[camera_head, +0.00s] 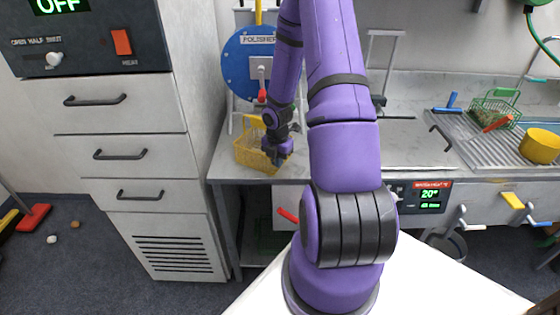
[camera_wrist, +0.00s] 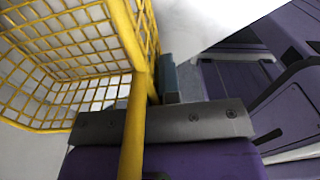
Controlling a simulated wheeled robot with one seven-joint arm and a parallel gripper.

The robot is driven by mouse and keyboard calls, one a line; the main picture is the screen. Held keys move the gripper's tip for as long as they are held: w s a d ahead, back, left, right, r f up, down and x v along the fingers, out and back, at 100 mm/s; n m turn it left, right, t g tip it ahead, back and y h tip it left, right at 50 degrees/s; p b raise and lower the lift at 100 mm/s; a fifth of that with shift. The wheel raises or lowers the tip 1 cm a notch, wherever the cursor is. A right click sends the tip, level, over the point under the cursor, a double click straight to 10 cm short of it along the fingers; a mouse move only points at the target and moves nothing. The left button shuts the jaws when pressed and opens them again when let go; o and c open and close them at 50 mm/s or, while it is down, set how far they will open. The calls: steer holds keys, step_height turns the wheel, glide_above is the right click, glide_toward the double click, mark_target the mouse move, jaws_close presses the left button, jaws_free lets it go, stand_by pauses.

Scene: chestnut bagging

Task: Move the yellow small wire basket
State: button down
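The yellow small wire basket (camera_head: 246,152) stands at the left end of the grey counter in the head view, its handle raised. My gripper (camera_head: 278,156) points down at the basket's right side. In the wrist view the basket's yellow mesh (camera_wrist: 70,60) fills the left, close up, and a thick yellow bar crosses in front of my gripper's grey body. A grey-blue finger of my gripper (camera_wrist: 169,80) is close beside the basket's rim. The other finger is not clearly visible, so I cannot tell whether the fingers are closed on the basket.
A blue round polisher (camera_head: 240,68) stands behind the basket. A tall drawer cabinet (camera_head: 125,150) is at the left. A green wire basket (camera_head: 485,112) and a solid yellow container (camera_head: 541,146) are on the ribbed drainer at the right. The counter between is mostly clear.

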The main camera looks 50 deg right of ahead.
steer(key=c, duration=1.2)
jaws_free()
steer(key=shift+c, duration=0.2)
step_height(320, 180, up, 11)
steer(key=shift+f, duration=0.1)
steer(key=shift+s, duration=0.1)
